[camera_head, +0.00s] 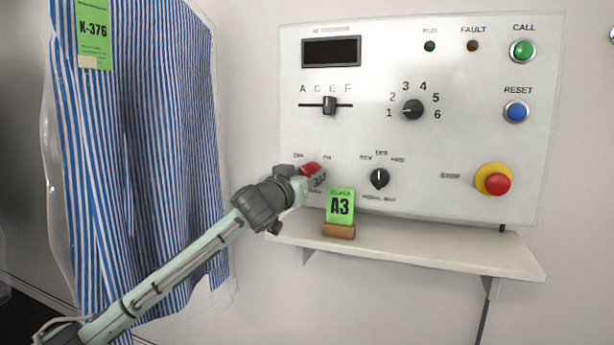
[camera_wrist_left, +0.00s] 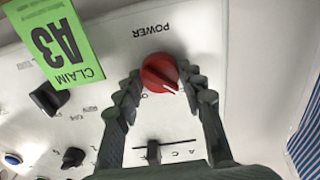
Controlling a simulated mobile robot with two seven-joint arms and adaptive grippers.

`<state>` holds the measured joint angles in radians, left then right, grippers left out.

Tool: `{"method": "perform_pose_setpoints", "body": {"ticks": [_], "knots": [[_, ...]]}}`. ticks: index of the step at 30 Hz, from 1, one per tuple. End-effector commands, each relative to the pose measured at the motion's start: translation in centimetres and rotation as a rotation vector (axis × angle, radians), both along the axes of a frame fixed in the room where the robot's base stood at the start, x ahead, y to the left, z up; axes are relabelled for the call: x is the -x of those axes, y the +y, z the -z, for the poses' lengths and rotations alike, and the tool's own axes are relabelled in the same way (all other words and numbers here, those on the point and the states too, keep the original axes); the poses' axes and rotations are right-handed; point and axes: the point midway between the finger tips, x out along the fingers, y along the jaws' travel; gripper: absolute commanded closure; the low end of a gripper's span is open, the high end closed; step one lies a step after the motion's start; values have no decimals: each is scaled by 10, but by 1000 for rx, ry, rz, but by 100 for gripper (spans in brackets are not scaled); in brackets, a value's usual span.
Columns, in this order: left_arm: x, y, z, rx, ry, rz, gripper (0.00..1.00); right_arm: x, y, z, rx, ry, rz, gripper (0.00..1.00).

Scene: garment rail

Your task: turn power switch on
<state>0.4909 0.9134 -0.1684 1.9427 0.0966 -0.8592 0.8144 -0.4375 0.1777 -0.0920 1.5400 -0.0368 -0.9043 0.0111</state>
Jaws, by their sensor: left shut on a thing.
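The power switch is a red rotary knob (camera_head: 310,168) at the lower left of the white control panel (camera_head: 400,140), with OFF and ON labels above it. It also shows in the left wrist view (camera_wrist_left: 160,73), where the picture is upside down. The knob's white pointer line points to the lower right there, on the OFF side. My left gripper (camera_head: 303,185) is at the panel. In the wrist view its two fingers (camera_wrist_left: 163,77) are shut on the knob, one on each side. My right gripper is in neither view.
A shelf (camera_head: 440,250) below the panel carries a green A3 claim card (camera_head: 340,206) in a wooden block, close right of my gripper. A bagged striped garment (camera_head: 140,150) hangs at left. A selector knob (camera_head: 379,178) and red stop button (camera_head: 497,185) are further right.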

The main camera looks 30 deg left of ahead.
Motion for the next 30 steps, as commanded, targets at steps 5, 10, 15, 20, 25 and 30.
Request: {"method": "perform_pose_setpoints", "body": {"ticks": [5,10,15,20,25,30], "knots": [[0,0,0,-6,1,0,90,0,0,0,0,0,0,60],[0,0,0,-46,11,0,90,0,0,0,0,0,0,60],[0,0,0,-135,33,0,90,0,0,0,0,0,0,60],[0,0,0,-263,64,0,90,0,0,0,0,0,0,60],[0,0,0,-421,102,0,90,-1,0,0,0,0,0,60],[0,0,0,-578,140,0,90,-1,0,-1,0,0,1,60]]}}
